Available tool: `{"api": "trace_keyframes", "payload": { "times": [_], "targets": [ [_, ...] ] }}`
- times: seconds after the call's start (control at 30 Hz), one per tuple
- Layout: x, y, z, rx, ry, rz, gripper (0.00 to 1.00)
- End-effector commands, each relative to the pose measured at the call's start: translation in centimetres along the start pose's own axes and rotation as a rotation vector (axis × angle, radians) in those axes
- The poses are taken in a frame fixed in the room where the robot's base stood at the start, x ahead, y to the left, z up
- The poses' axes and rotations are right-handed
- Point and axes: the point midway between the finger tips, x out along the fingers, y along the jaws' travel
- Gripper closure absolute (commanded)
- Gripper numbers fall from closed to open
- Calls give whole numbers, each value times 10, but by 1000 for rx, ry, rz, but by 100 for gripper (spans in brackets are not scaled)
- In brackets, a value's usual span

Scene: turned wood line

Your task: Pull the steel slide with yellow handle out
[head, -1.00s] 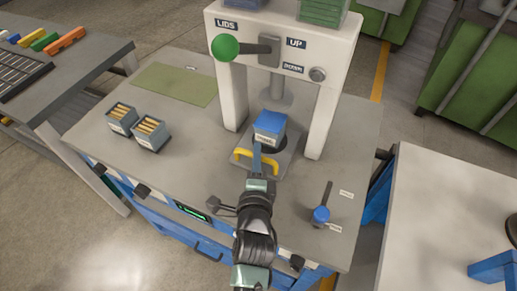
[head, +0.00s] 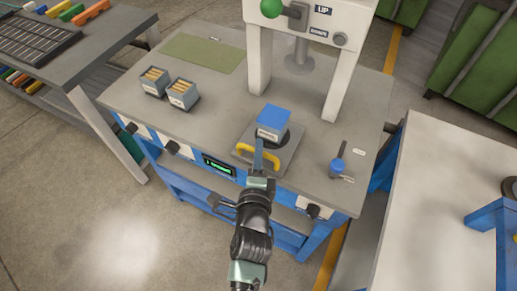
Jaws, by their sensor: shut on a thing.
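The steel slide (head: 286,158) is a flat grey plate at the front of the workbench, below the white press frame. Its yellow handle (head: 244,150) is an arched bar along the slide's front edge. A box with a blue lid (head: 272,120) sits on a dark round base on the slide, in front of the press posts. My gripper (head: 259,158) is at the handle, shut on it; the arm hides part of the handle and the slide's front edge. The fingertips are small and partly hidden.
The white press frame (head: 342,75) stands behind the slide, with a green-knobbed lever (head: 271,8). Two open boxes (head: 181,94) of brass-coloured pieces stand left. A blue-based lever (head: 337,167) stands right. A green mat (head: 205,52) lies at the back left.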

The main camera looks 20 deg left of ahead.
Motion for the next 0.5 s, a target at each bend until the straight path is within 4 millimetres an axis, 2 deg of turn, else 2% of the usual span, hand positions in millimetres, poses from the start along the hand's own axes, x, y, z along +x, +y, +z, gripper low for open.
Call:
{"api": "trace_keyframes", "payload": {
  "times": [0.17,0.2,0.33,0.5],
  "targets": [
    [-2,4,2,2,-3,9,100],
    [-2,4,2,2,-3,9,77],
    [-2,4,2,2,-3,8,54],
    [-1,3,1,1,-2,6,53]
  ]
}}
